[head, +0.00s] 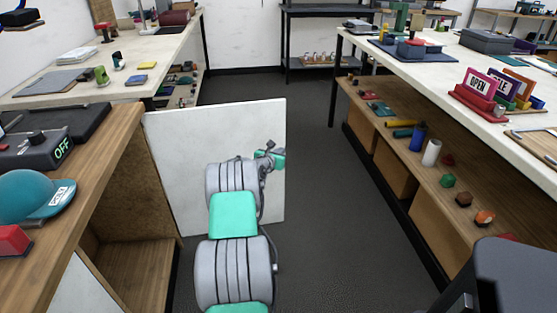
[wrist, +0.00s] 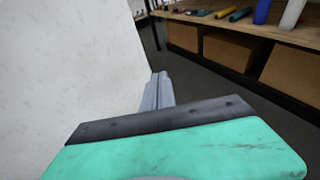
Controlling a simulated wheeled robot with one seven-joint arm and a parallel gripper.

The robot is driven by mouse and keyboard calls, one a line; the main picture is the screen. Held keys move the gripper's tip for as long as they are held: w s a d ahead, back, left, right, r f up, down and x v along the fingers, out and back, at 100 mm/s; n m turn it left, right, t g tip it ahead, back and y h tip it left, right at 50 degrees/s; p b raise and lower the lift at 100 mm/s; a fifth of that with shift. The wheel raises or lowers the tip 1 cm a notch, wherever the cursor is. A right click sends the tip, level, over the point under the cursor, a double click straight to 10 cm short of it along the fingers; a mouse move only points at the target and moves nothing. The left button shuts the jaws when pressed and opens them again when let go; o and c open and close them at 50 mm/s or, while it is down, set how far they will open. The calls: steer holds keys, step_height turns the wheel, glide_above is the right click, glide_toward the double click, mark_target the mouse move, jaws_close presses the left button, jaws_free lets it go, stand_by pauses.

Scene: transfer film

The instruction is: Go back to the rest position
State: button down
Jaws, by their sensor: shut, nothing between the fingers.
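My gripper (head: 270,147) shows small in the head view, at the far end of my grey and teal arm, in front of a white panel (head: 180,165). In the wrist view my gripper's fingers (wrist: 157,92) are together with nothing between them. The white panel (wrist: 60,70) fills the left of the wrist view, and I cannot tell how close the fingers are to it. No object is held.
A wooden bench with a teal cap (head: 36,196) and a heat press (head: 40,145) reading OFF stands at the left. A long table with a shelf (head: 450,170) of small items runs along the right. The dark floor (head: 320,200) between them is clear.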

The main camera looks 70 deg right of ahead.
steer(key=s+a+r, duration=0.2)
steer(key=s+a, duration=0.1)
steer(key=a, duration=0.3)
steer(key=w+a+r+m+t+y+p, duration=0.2)
steer(key=w+a+r+m+p, duration=0.1)
steer(key=w+a+r, duration=0.3)
steer(key=w+a+r+m+t+y+p, duration=0.1)
steer(key=w+a+r+m+y+p, duration=0.2)
steer(key=w+a, duration=0.6)
steer(key=w+a+r+m+t+y+p, duration=0.1)
steer(key=w+a+r+m+p, duration=0.2)
steer(key=a, duration=0.7)
steer(key=w+a+r+m+t+y+p, duration=0.1)
steer(key=w+a+r+y, duration=0.15)
steer(key=a+r, duration=0.55)
steer(key=s+a+r+m+y+p, duration=0.2)
steer(key=a, duration=0.9)
steer(key=s+a+r+m+y+p, duration=0.1)
steer(key=a+m+y+p, duration=0.1)
steer(key=a, duration=1)
steer(key=s+a+r+m+g+y+p, duration=0.1)
steer(key=s+a+m, duration=0.3)
steer(key=s+a, duration=0.7)
steer(key=shift+s+a+r+g+y+p, duration=0.15)
steer(key=shift+a+r+g+y+p, duration=0.35)
steer(key=shift+a+p, duration=0.45)
